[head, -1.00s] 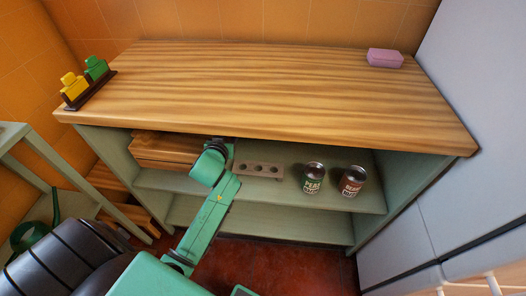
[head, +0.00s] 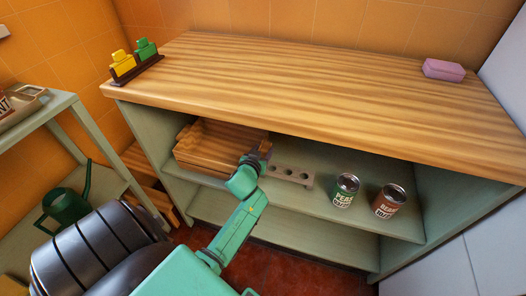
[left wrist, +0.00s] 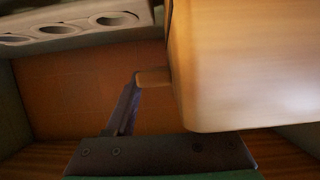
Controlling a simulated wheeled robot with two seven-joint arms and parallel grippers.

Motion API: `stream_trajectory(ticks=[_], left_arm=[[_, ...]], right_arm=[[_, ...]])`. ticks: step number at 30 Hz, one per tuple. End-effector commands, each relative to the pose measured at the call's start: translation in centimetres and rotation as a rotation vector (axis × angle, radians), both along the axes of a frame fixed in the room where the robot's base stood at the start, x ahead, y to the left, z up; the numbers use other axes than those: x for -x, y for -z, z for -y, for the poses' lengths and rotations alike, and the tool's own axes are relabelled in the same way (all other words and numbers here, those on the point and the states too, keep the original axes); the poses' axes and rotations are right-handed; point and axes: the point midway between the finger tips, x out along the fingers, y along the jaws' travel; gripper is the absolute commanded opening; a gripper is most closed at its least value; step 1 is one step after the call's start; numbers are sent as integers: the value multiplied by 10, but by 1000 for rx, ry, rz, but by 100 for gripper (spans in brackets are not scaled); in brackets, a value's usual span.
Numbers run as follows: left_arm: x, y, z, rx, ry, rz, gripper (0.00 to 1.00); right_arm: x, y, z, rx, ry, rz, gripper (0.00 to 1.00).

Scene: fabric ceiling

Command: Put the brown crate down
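The brown crate (head: 205,155) is wooden and sits at the left end of the upper shelf, under the wooden top. I cannot tell whether its full base rests on the shelf. My left gripper (head: 262,152) is at the crate's right end. In the left wrist view the crate (left wrist: 245,65) fills the right side. One finger of the left gripper (left wrist: 160,78) has its pad against the crate's edge, and the other finger is hidden by the crate. It appears shut on the crate wall. My right gripper is not in view.
A grey-brown block with round holes (head: 291,174) lies just right of the gripper. A peas can (head: 345,191) and a second can (head: 389,201) stand further right. A pink block (head: 443,69) and a yellow-and-green set (head: 135,65) are on the mostly clear top (head: 300,90).

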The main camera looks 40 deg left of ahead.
Motion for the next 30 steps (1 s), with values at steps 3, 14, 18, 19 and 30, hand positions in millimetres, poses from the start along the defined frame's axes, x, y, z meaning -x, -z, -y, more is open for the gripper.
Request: stream_trajectory(ticks=[3, 14, 18, 19, 30], left_arm=[[0, 0, 0, 0, 0, 0, 77], [5, -5, 2, 0, 1, 0, 77], [29, -15, 10, 2, -1, 0, 77], [36, -17, 13, 2, -1, -1, 77], [103, -42, 35, 1, -1, 0, 77]], right_arm=[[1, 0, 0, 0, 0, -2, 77], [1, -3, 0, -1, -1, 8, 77], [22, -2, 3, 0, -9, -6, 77], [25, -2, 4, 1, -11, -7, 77], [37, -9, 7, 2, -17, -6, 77]])
